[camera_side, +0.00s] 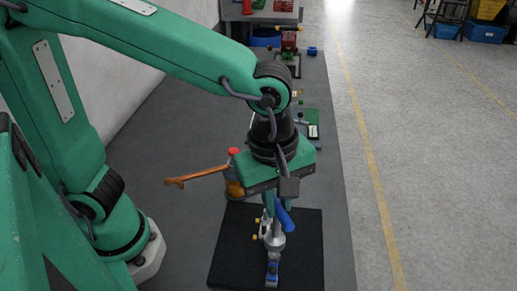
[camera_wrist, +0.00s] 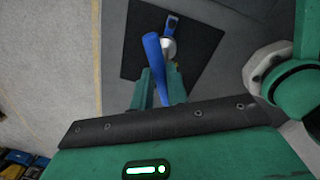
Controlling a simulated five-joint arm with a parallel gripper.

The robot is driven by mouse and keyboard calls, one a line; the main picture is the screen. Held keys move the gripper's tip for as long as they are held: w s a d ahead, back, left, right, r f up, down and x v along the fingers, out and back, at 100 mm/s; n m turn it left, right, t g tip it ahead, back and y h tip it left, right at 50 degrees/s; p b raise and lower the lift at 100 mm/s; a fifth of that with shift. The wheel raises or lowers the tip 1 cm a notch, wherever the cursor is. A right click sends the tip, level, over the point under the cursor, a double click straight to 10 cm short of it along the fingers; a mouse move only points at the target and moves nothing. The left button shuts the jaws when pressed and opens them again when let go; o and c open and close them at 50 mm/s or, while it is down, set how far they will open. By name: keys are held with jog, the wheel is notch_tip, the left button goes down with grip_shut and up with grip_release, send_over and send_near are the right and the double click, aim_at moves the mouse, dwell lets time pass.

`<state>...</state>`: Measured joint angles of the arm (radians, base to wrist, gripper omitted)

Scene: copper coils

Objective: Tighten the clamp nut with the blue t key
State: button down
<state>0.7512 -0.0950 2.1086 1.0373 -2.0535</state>
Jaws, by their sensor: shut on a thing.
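My gripper (camera_side: 276,202) points down over the black mat and is shut on the blue t key (camera_side: 285,217). In the wrist view the blue key (camera_wrist: 153,50) runs between the two green fingers (camera_wrist: 160,88) and sticks out past them, tilted. The metal clamp (camera_side: 275,240) stands on the mat below the gripper, with a blue part (camera_side: 272,268) at its near end. In the wrist view the clamp shows as a pale round part (camera_wrist: 168,46) beside the key. The clamp nut cannot be made out, and I cannot tell whether the key touches it.
The black mat (camera_side: 228,262) lies on a grey bench (camera_side: 335,215). A bottle with a red cap (camera_side: 233,187) and an orange-brown tool (camera_side: 195,177) are left of the gripper. Several small items lie farther back along the bench. The right bench edge borders open floor.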

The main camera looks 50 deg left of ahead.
aim_at(277, 220)
jog(key=shift+f, duration=0.15)
jog(key=shift+f, duration=1.45)
jog(key=shift+w+a, duration=0.2)
jog(key=shift+f, duration=1.45)
dwell(1.7)
jog(key=shift+m, duration=0.5)
jog(key=m, duration=0.5)
jog(key=shift+w+m, duration=0.1)
jog(key=shift+m, duration=0.9)
